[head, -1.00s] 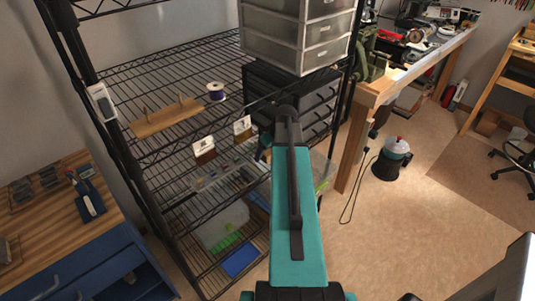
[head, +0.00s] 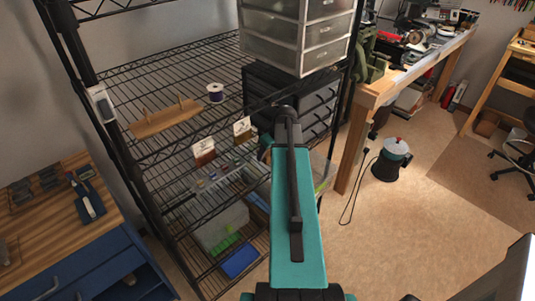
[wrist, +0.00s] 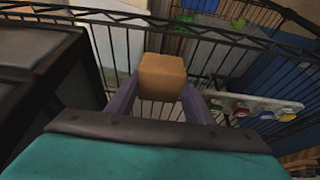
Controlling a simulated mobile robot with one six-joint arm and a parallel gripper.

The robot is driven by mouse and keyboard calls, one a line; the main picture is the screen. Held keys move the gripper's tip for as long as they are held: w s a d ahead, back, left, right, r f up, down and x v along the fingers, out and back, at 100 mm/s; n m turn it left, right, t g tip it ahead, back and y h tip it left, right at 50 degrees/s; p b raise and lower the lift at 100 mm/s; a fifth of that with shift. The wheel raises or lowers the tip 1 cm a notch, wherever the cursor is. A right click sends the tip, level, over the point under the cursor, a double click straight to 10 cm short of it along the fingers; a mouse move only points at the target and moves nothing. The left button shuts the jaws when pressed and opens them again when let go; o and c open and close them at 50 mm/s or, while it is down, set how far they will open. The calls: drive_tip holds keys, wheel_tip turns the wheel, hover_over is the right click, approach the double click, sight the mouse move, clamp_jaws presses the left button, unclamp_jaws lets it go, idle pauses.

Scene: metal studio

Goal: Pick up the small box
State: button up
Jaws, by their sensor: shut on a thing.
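The small box (wrist: 162,76) is a plain brown cube in the wrist view. It sits between the two fingers of my gripper (wrist: 160,100), which is shut on it. Wire shelf bars show below and around the box; I cannot tell whether it touches the shelf. In the head view, my teal arm reaches toward the wire rack and hides both the box and the fingers.
The black wire rack (head: 130,160) has close bars and posts around the arm. Dark drawers (head: 318,97) stand beside it, also at the left in the wrist view (wrist: 40,60). A strip with colored knobs (wrist: 255,108) lies right of the gripper. Open floor (head: 400,235) lies right.

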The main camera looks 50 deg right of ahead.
drive_tip(key=shift+r, duration=0.2)
drive_tip(key=shift+r+b, duration=0.4)
drive_tip(key=shift+r, duration=0.05)
drive_tip(key=s+b, duration=0.5)
drive_tip(key=s, duration=0.7)
drive_tip(key=shift+s+a, duration=0.2)
drive_tip(key=shift+a, duration=0.15)
drive_tip(key=shift+s+f+b, duration=0.1)
drive_tip(key=shift+s+b, duration=0.1)
drive_tip(key=shift+b, duration=0.8)
drive_tip(key=shift+s+b, duration=0.25)
drive_tip(key=shift+b, duration=0.6)
drive_tip(key=s+b, duration=0.1)
drive_tip(key=b, duration=0.2)
drive_tip(key=s+b, duration=0.2)
drive_tip(key=b, duration=0.2)
drive_tip(key=s+b, duration=0.1)
drive_tip(key=b, duration=0.2)
drive_tip(key=shift+s+a+b, duration=0.25)
drive_tip(key=shift+b, duration=0.05)
